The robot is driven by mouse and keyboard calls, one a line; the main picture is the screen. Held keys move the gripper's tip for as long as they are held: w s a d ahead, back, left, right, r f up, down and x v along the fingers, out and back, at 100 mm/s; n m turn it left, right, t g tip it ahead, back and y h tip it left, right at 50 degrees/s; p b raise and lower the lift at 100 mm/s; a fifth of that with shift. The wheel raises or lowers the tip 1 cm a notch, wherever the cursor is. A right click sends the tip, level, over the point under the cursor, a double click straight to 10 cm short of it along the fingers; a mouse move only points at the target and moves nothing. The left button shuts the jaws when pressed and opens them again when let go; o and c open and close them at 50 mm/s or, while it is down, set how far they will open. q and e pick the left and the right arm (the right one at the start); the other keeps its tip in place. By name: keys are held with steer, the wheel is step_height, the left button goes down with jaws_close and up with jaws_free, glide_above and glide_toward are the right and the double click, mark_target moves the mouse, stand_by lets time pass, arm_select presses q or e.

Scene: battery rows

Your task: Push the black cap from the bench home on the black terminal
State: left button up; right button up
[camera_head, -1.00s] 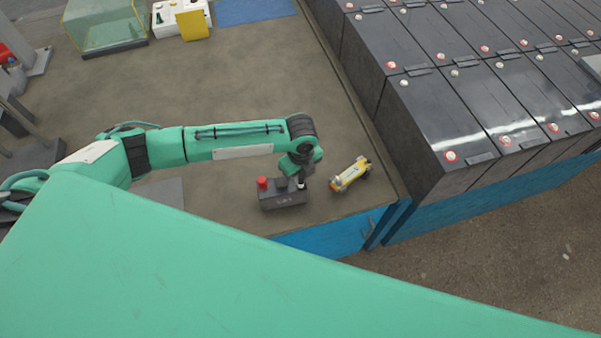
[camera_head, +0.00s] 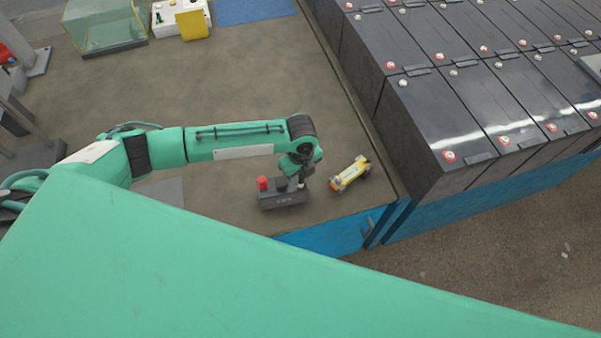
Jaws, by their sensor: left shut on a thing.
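A dark grey terminal block (camera_head: 284,201) stands on the bench near its front edge. A red cap (camera_head: 263,183) sits on its left end, and a short black piece (camera_head: 282,184) stands near its middle. My left gripper (camera_head: 301,184) points down at the right end of the block. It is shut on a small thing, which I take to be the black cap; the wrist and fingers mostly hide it. The black terminal is not clearly seen under the fingers, and I cannot tell how far the cap is on. My right gripper is not in view.
Rows of black batteries (camera_head: 440,110) stand beyond the bench's right edge. A clear green box (camera_head: 105,25) and a white tray (camera_head: 168,24) stand at the back left.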

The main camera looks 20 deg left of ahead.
arm_select(q)
steer(key=shift+f, duration=0.55)
stand_by(0.4)
steer(key=shift+f, duration=0.45)
stand_by(0.6)
steer(key=shift+f+b, duration=0.35)
steer(key=shift+f, duration=0.05)
stand_by(0.5)
steer(key=o, duration=1.5)
